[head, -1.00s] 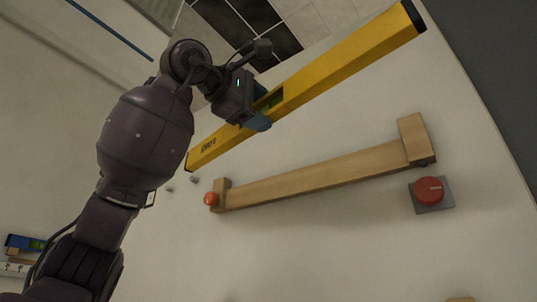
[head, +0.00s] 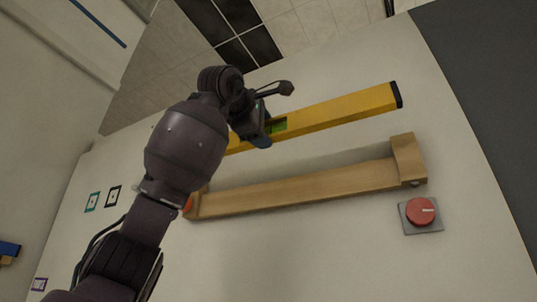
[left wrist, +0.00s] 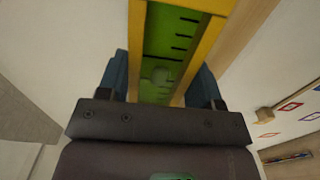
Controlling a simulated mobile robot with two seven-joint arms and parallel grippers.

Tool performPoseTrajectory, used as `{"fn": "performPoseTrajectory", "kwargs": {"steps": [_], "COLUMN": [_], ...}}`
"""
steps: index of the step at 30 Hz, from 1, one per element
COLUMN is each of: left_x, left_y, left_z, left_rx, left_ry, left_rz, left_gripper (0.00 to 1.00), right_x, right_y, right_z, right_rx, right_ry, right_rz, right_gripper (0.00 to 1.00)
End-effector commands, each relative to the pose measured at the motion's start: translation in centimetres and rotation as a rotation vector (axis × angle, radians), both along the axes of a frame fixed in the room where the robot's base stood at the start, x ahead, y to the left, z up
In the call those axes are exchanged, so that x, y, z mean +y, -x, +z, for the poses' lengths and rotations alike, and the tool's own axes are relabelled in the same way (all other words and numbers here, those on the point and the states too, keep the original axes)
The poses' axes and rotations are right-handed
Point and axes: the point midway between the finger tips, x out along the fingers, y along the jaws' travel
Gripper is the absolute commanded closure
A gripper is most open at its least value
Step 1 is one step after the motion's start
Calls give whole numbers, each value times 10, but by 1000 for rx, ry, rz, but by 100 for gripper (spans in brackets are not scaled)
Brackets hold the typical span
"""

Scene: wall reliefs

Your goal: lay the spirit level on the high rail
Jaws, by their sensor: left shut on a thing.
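The yellow spirit level (head: 345,110) has black end caps and a green vial window. My left gripper (head: 263,133) is shut on it near that window. In the left wrist view, the level (left wrist: 137,40) runs between the blue fingers of the gripper (left wrist: 160,88), with its green vial showing. The wooden rail (head: 300,188) with raised end blocks is on the pale wall. In the head view the level shows above the rail, roughly along it, with a gap between them. My left arm hides the level's left end and part of the rail's left end. My right gripper is not in view.
A red round button on a grey plate (head: 421,212) is beside the rail's right end. An orange-red knob (head: 188,204) is at its left end. Small framed squares (head: 113,196) are on the wall at left. Dark floor tiles (head: 235,30) show at the top.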

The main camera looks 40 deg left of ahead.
Motion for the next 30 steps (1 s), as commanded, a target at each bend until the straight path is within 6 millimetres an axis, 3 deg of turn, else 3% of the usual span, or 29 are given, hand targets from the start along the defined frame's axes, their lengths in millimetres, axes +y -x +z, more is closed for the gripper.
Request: {"fn": "performPoseTrajectory", "kwargs": {"steps": [16, 30], "left_x": [0, 8], "left_y": [1, -25], "left_z": [1, 0], "left_rx": [-1, -1], "left_ry": [-3, -1], "left_rz": [4, 2], "left_gripper": [64, 64], "right_x": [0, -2], "right_y": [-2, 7], "right_z": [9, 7], "right_rx": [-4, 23], "right_ry": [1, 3], "right_rz": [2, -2], "right_gripper": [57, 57]}}
